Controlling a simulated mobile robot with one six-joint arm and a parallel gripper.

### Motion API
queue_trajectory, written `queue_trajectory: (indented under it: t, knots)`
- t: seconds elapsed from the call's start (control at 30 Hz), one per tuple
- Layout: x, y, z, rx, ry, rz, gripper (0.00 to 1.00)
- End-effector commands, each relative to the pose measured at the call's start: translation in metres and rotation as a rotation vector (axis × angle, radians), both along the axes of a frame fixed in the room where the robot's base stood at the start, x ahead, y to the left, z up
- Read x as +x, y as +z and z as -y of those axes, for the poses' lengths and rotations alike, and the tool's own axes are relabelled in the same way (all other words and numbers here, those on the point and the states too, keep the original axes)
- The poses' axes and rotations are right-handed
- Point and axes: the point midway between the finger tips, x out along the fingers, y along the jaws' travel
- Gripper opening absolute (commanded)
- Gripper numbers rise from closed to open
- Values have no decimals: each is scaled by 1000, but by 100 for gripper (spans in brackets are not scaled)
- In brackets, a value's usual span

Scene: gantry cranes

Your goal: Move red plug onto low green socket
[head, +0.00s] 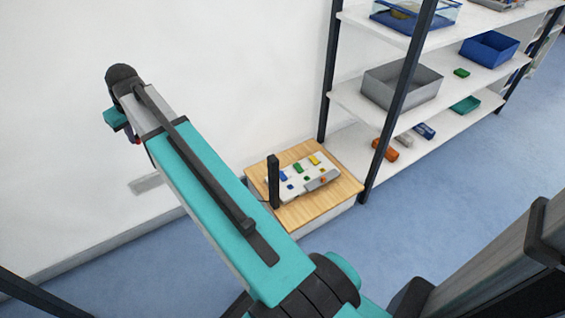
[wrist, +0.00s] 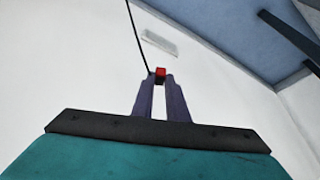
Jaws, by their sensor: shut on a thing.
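My gripper (wrist: 160,82) is shut on the red plug (wrist: 161,71) in the wrist view, with the plug at the tips of its two dark fingers. A thin black cable (wrist: 138,38) runs up from beside the plug. In the head view the arm reaches up and left, and its hand end is near the wall, mostly hidden by the arm, with a small red spot showing. The white socket board (head: 332,167) lies on a wooden-topped box, far right of and apart from the hand. Small green sockets (head: 297,167) show on it; which is the low one I cannot tell.
A dark upright post (head: 273,181) stands on the box (head: 318,207) beside the board. Blue, yellow and orange pieces are also on the board. A shelf rack (head: 391,95) with bins and loose blocks stands to the right. Blue floor (head: 440,180) in front is clear.

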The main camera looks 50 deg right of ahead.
Motion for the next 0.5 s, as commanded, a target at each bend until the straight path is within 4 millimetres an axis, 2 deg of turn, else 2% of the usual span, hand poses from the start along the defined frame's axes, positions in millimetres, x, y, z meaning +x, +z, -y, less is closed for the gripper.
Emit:
queue_trajectory:
  t: [0.1,0.5]
  knots:
    - [-3,-18,36,2,8,3,0]
    - [-31,-77,149,1,50,4,0]
